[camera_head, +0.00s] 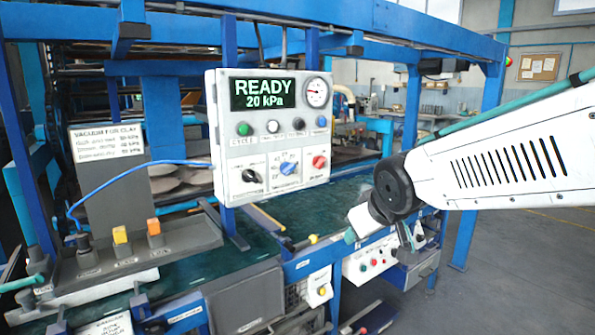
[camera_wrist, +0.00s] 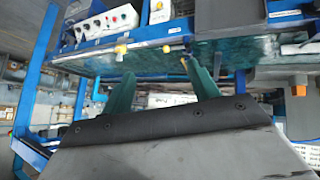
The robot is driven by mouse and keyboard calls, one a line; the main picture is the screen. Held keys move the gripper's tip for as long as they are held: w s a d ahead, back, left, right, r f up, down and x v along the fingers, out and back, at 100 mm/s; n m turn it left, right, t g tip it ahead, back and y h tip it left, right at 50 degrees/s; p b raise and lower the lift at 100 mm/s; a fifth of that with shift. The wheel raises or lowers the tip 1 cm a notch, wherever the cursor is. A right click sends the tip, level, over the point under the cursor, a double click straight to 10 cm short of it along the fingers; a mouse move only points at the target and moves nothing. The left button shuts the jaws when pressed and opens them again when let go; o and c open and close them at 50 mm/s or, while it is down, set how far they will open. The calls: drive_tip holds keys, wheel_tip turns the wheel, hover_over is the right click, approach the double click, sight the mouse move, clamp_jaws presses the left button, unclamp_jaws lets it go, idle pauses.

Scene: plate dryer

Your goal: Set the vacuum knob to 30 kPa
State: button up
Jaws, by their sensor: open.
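The white control box (camera_head: 222,170) hangs from a blue post in the head view. Its display (camera_head: 264,94) reads READY and 20 kPa. A blue knob (camera_head: 289,168) with a printed scale around it sits low in the middle of the panel; the exact mark it points to is too small to read. My gripper (camera_wrist: 158,68) is open, with two teal fingers apart and nothing between them. In the head view it is below and right of the control box, apart from it, and partly hidden by my wrist.
A lower white button box (camera_head: 372,258) is mounted under the green bed. Open floor lies at right.

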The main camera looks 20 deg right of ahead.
drive_tip(key=w+r+n+t+y, duration=0.15)
drive_tip(key=w+t, duration=0.25)
drive_tip(key=w, duration=0.7)
drive_tip(key=n+t+y, duration=0.5)
drive_tip(key=n+y, duration=0.1)
approach(290, 169)
drive_tip(key=w, duration=0.1)
drive_tip(key=x, duration=0.8)
drive_tip(key=shift+f, duration=0.1)
drive_tip(key=c, duration=1)
